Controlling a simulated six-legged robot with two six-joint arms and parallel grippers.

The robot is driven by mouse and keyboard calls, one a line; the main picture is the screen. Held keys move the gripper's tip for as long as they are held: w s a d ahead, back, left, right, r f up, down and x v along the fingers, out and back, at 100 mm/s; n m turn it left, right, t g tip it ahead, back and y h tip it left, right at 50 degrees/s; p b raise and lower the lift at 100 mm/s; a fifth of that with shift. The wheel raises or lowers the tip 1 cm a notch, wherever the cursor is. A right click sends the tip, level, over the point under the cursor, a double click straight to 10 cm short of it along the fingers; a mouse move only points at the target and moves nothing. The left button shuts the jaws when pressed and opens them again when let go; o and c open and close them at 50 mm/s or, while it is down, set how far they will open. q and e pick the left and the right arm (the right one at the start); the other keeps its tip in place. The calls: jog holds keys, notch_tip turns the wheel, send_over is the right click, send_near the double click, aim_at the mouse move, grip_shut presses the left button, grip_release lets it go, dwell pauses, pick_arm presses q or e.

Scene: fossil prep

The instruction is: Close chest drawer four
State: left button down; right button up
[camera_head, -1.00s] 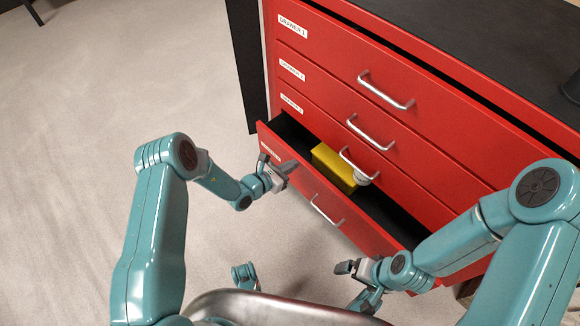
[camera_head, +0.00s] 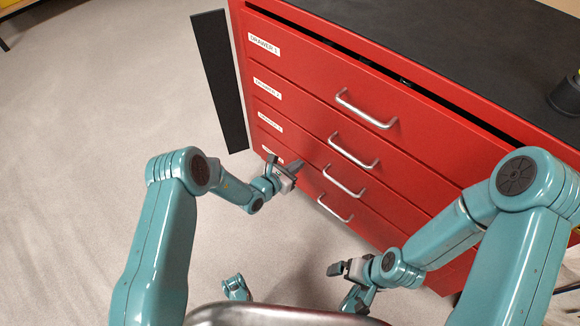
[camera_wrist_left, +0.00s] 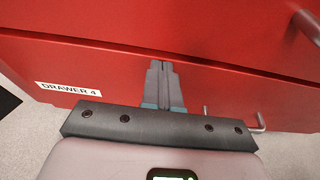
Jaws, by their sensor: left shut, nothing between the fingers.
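The red chest (camera_head: 400,150) stands in the upper right of the head view. Its drawer four (camera_head: 312,190) is the lowest with a label and handle in view there, and its front looks flush or nearly flush with the drawers above. The handle of drawer four (camera_head: 335,208) is a silver bar. In the left wrist view the drawer four front (camera_wrist_left: 120,105) carries a "DRAWER 4" label. My left gripper (camera_head: 294,168) is shut and empty, its fingertips (camera_wrist_left: 160,66) at the drawer's front, near its top edge; contact is unclear. My right gripper (camera_head: 337,268) hangs in front of the chest, apart from it.
Drawer one (camera_head: 310,70) and the others above look shut. A black panel (camera_head: 221,85) stands left of the chest. A dark object (camera_head: 566,96) sits on the black top (camera_head: 470,50). The pale floor (camera_head: 90,100) at the left is clear.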

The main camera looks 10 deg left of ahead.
jog(key=shift+w+a+r, duration=0.1)
jog(key=shift+w+a, duration=0.05)
jog(key=shift+a, duration=0.1)
dwell(0.4)
